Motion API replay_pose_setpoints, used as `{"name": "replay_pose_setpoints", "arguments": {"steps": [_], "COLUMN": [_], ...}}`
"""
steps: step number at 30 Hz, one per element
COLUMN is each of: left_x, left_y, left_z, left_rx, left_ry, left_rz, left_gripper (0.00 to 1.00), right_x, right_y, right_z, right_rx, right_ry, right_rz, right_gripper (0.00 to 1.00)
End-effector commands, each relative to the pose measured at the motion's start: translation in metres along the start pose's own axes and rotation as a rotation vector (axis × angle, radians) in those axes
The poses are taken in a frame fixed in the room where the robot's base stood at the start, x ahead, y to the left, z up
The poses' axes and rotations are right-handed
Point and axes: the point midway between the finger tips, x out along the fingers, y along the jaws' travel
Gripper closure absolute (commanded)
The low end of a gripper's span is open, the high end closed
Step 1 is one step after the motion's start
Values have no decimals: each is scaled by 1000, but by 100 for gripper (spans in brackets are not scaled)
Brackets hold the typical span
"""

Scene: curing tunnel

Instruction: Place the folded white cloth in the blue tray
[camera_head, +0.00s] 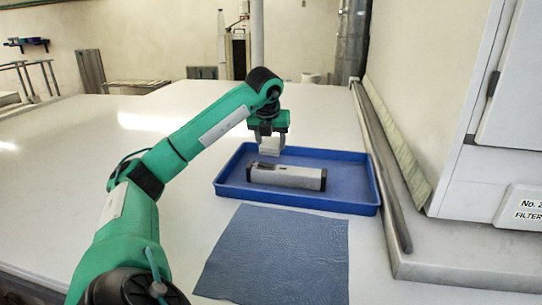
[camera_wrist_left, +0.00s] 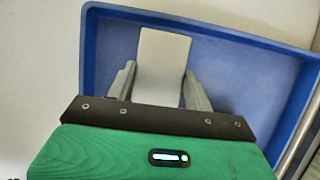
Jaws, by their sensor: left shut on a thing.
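The folded white cloth (camera_head: 271,148) hangs from my left gripper (camera_head: 268,135) over the back left part of the blue tray (camera_head: 350,172). The left gripper is shut on it. In the left wrist view the cloth (camera_wrist_left: 162,62) is a flat pale rectangle between the two grey fingers (camera_wrist_left: 158,88), with the tray floor (camera_wrist_left: 235,75) behind it. I cannot tell exactly how high the cloth is above the tray floor. My right gripper is not in view.
A grey-and-black boxy device (camera_head: 287,177) lies across the tray's middle. A blue textured mat (camera_head: 275,258) lies flat in front of the tray. A metal rail (camera_head: 382,165) and a white machine (camera_head: 500,120) stand to the right. The white table left of the tray is clear.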

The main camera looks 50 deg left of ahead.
Motion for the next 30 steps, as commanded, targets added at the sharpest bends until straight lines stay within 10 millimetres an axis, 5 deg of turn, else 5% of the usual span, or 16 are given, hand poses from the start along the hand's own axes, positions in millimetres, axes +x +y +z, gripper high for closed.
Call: {"name": "replay_pose_setpoints", "arguments": {"steps": [19,30], "left_x": [43,47], "left_y": [0,0], "left_z": [-18,-20], "left_rx": [1,0], "left_ry": [2,0], "left_rz": [0,-1], "left_gripper": [70,70], "right_x": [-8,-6], "right_y": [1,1], "right_z": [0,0], "right_rx": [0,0], "right_ry": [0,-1], "right_rz": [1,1], "right_gripper": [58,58]}}
